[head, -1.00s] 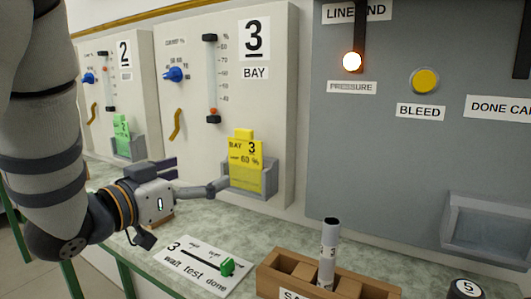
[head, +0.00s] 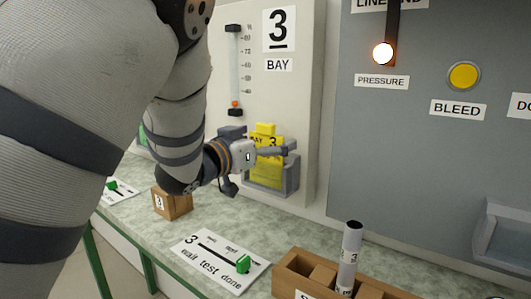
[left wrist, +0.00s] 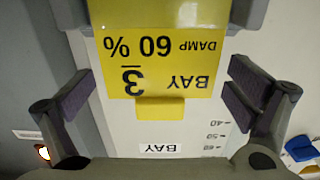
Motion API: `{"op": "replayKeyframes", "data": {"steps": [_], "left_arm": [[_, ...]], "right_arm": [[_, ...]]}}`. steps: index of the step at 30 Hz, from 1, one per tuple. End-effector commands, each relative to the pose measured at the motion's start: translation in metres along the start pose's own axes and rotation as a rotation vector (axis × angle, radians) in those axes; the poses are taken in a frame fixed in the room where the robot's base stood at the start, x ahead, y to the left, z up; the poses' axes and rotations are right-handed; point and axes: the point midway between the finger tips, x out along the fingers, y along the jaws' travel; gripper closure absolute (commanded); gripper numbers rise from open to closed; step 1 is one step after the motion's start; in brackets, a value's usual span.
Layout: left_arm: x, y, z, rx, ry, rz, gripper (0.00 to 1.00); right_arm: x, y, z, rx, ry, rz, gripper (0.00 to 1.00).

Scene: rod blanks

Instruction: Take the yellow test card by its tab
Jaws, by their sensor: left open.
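The yellow test card (head: 266,172) stands upright in a grey holder (head: 288,178) on the bay 3 panel, its tab on top. In the left wrist view the card (left wrist: 155,65) appears upside down, reading BAY 3, DAMP 60 %, with its plain yellow tab (left wrist: 160,108) below the print. My left gripper (head: 265,142) is open in front of the card and partly hides it. In the left wrist view its fingers stand apart on either side of the card and tab, touching neither. My right gripper is not in view.
A wait/test/done slider plate (head: 220,260) with a green knob lies on the bench. A wooden rack (head: 297,272) holds a grey rod (head: 348,255) at the front. A wooden block (head: 172,203) sits below my arm. A lit pressure lamp (head: 383,53) is on the grey panel.

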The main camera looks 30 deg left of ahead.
Motion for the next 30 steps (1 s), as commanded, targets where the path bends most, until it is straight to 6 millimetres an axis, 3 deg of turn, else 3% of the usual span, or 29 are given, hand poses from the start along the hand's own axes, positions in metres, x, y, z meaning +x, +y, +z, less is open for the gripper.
{"op": "replayKeyframes", "data": {"steps": [2,9,19,27,30], "left_arm": [[0.0,0.0,0.0,0.0,0.001,0.0,0.02],[-0.001,0.0,0.0,0.0,0.0,0.0,0.54],[-0.001,0.0,-0.007,0.001,0.002,-0.001,0.54],[-0.001,0.0,-0.075,0.002,0.008,0.0,0.54],[-0.001,0.0,-0.092,0.002,0.004,0.0,0.54]], "right_arm": [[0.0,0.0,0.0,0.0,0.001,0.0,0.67],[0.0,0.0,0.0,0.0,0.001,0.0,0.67],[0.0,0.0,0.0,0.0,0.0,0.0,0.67],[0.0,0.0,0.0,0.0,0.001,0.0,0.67],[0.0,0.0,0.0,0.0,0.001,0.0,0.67]]}}
